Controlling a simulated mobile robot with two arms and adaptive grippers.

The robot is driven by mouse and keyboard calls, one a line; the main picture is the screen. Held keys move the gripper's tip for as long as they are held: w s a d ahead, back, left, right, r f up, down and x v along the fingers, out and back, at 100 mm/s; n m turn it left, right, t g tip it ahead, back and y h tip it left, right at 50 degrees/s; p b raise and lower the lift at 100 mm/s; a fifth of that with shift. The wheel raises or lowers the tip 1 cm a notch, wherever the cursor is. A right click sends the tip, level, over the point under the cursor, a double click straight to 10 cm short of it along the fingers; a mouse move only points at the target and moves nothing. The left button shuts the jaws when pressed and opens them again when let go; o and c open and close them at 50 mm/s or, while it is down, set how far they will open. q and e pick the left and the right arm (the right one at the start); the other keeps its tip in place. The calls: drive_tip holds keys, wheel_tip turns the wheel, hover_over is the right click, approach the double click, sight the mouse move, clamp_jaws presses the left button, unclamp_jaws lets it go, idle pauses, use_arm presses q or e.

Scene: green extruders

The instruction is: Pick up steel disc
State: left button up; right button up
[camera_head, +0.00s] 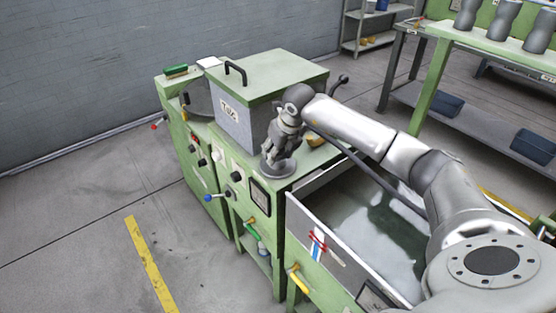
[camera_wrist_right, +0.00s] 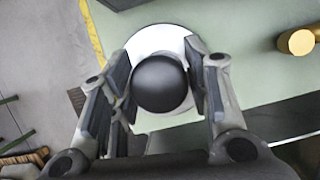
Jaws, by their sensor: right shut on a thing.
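The steel disc (camera_head: 280,170) is a round grey plate at the front corner of the green machine top, beside the grey box. In the right wrist view the disc (camera_wrist_right: 160,40) shows as a bright round plate with a dark round knob (camera_wrist_right: 160,84) above it. My right gripper (camera_head: 282,151) points down over the disc. In the wrist view its fingers (camera_wrist_right: 162,80) stand on both sides of the knob and are shut on it. I cannot tell whether the disc touches the surface. My left gripper is out of view.
A grey box with a green lid and black handle (camera_head: 268,78) stands just behind the gripper. An open metal drawer or tank (camera_head: 330,258) lies to the right, under my arm. Knobs and levers (camera_head: 215,197) stick out of the machine front. The floor at left is clear.

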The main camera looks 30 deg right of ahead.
drive_tip(key=shift+c, duration=0.6)
drive_tip(key=shift+w, duration=0.1)
drive_tip(key=shift+r, duration=0.1)
